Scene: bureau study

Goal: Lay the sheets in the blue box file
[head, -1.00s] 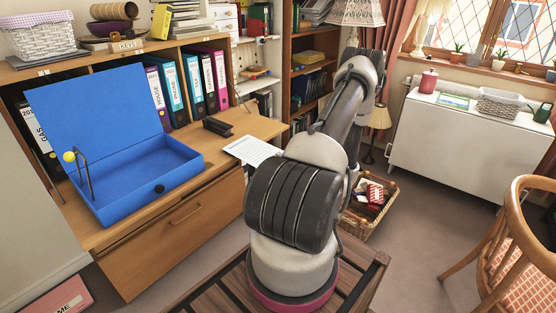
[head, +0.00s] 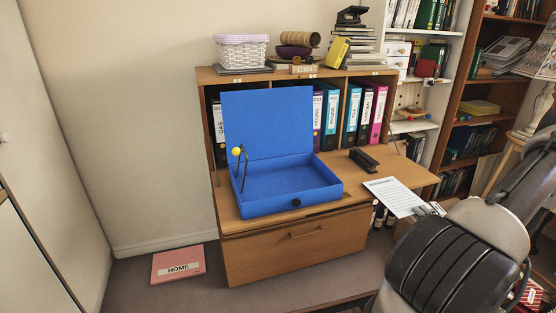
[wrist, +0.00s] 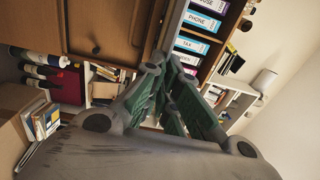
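The blue box file (head: 287,205) stands on the desk with its lid (head: 268,122) raised and leaning back. Its tray looks empty. A thin dark lever with a yellow ball (head: 237,151) shows at its left side. The white printed sheets (head: 395,196) lie flat at the desk's right end, reaching its edge; I cannot tell how many there are. My gripper (wrist: 163,68) shows in the wrist view, its green-padded fingers apart with nothing seen between them. The sheets are not seen in that view. In the head view my arm covers the lower right.
A black stapler or punch (head: 364,159) lies between box file and sheets. Ring binders (head: 330,115) stand behind on the desk unit (head: 290,255). A wicker basket (head: 241,53) and books sit on top. A pink HOME box (head: 178,264) lies on the floor.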

